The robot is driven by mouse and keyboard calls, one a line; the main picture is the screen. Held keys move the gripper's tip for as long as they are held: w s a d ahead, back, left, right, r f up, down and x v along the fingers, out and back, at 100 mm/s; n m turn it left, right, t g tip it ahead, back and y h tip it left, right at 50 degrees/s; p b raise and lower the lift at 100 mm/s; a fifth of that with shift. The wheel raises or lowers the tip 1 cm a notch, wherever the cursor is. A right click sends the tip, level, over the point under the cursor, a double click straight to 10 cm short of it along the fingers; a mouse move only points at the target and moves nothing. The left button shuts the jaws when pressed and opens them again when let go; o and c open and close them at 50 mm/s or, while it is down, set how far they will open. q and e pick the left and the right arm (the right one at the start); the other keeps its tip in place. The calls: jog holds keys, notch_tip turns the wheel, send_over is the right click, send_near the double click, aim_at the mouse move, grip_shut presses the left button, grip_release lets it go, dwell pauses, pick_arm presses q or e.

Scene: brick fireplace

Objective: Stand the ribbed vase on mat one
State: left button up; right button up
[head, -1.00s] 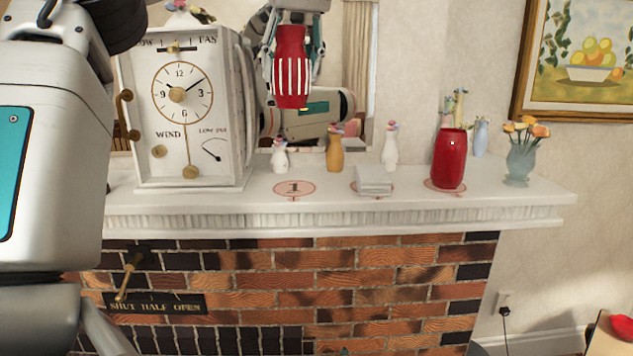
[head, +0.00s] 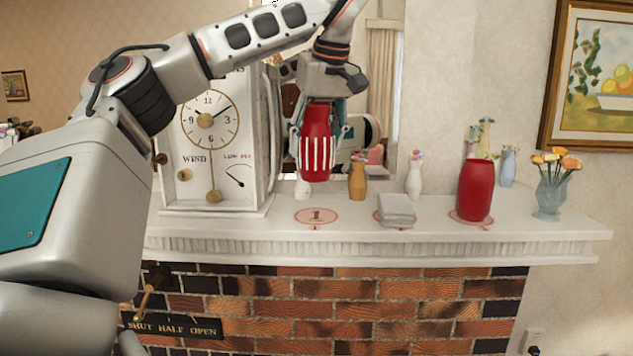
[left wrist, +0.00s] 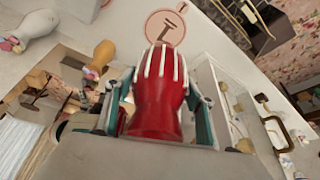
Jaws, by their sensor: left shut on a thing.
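The ribbed vase (head: 317,145) is red with white ribs on its lower part. My left gripper (head: 319,130) is shut on it and holds it upright in the air above the mantel. In the left wrist view the vase (left wrist: 157,105) sits between the two fingers of the gripper (left wrist: 160,110). Mat one (head: 316,216) is a pink disc marked 1 on the mantel, below the vase and apart from it. It also shows in the left wrist view (left wrist: 165,28), past the vase's ribbed end. My right gripper is not in view.
A white clock (head: 215,140) stands left of mat one. A plain red vase (head: 475,190) stands further right. Small vases, one orange (head: 357,180) and one white (head: 414,178), stand behind.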

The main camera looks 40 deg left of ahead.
aim_at(317, 181)
pick_arm(q)
notch_tip(317, 181, down, 3)
jog(key=shift+f, duration=2.6)
jog(key=shift+r, duration=0.1)
jog(key=o, duration=1.5)
jog(key=shift+c, duration=0.2)
